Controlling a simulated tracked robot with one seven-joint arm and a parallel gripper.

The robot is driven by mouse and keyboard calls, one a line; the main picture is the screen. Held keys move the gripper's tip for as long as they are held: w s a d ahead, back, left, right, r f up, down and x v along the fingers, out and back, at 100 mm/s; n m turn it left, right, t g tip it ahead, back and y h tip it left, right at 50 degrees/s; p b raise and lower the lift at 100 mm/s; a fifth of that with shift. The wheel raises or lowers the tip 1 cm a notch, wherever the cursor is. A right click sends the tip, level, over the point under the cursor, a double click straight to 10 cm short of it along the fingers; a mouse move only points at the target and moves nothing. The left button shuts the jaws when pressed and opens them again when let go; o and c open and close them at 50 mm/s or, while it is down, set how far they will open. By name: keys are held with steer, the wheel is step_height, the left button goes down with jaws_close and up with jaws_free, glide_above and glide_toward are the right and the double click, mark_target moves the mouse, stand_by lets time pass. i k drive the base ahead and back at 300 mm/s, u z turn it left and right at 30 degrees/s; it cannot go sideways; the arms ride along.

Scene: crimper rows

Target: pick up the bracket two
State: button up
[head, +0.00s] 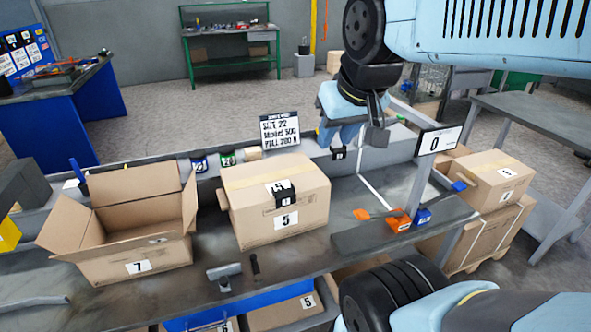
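I cannot tell for sure which thing is bracket two. A grey T-shaped metal piece (224,272) lies on the front of the grey workbench (190,297), with a small dark upright piece (255,266) just right of it. An orange-ended tool (398,222) and a blue-ended tool (422,216) lie at the bench's right side. The dark end of my arm, which looks like my gripper (376,135), hangs above the back of the bench, apart from these things. Its fingers are not clear, and I see nothing held.
An open carton marked 7 (137,267) and a closed carton marked 5 (285,219) stand on the bench. A small sign (280,130) stands behind; a "0" display (438,140) is at right. More cartons (495,178) stand right of the bench. Bare bench lies in front.

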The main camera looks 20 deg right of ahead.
mark_target(340, 153)
steer(key=z, duration=0.6)
steer(key=i, duration=0.1)
steer(key=u, duration=2.85)
steer(key=k, duration=1.25)
steer(key=z, duration=4.1)
steer(key=k, duration=0.1)
steer(key=u, duration=1.9)
